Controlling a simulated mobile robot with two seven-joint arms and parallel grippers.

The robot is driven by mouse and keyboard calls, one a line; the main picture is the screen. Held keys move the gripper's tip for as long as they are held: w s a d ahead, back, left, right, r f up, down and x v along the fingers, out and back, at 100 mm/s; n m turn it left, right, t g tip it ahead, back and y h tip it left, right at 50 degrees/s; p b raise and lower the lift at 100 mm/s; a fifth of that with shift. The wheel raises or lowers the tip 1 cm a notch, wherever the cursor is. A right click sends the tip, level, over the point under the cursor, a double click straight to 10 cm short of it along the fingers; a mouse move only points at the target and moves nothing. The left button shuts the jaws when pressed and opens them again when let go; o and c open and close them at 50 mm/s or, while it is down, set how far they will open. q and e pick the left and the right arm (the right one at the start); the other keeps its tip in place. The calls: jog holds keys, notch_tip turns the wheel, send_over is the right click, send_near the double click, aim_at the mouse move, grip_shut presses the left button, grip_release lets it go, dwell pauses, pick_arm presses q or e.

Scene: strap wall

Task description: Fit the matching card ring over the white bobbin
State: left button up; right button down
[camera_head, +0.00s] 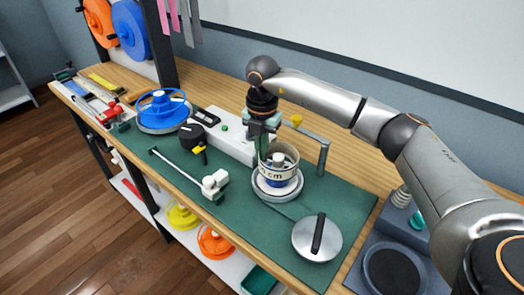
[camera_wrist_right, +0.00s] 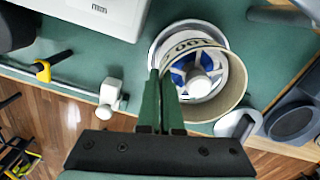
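The card ring (camera_head: 278,170) is a cream band with dark lettering ending in "cm". It also shows in the wrist view (camera_wrist_right: 236,90), lettered "100". The white bobbin (camera_head: 277,191) stands on the green mat under the ring, its wide white rim showing below. Through the ring, the wrist view shows a blue and white hub and a white central post (camera_wrist_right: 198,83). My right gripper (camera_head: 264,150) comes from above, its green fingers shut on the ring's near wall. The ring looks raised over the bobbin and slightly off centre; its exact height is unclear. My left gripper is not in view.
A silver disc with a black handle (camera_head: 306,249) lies right of the bobbin. A grey crank arm (camera_head: 321,152) rises behind it. A white block (camera_head: 232,143), a rod with a white slider (camera_head: 213,183) and a blue reel (camera_head: 162,106) are to the left.

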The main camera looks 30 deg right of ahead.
jog(key=shift+s+a+f, duration=0.1)
jog(key=shift+s+f, duration=0.05)
jog(key=shift+f, duration=0.35)
jog(key=shift+s+f, duration=0.15)
jog(key=shift+f, duration=0.35)
jog(key=c, duration=1)
grip_release()
jog(key=shift+w+f, duration=0.1)
jog(key=shift+g, duration=0.3)
jog(key=shift+r, duration=0.5)
notch_tip(320, 180, up, 14)
jog(key=shift+w, duration=0.25)
jog(key=shift+a+f, duration=0.15)
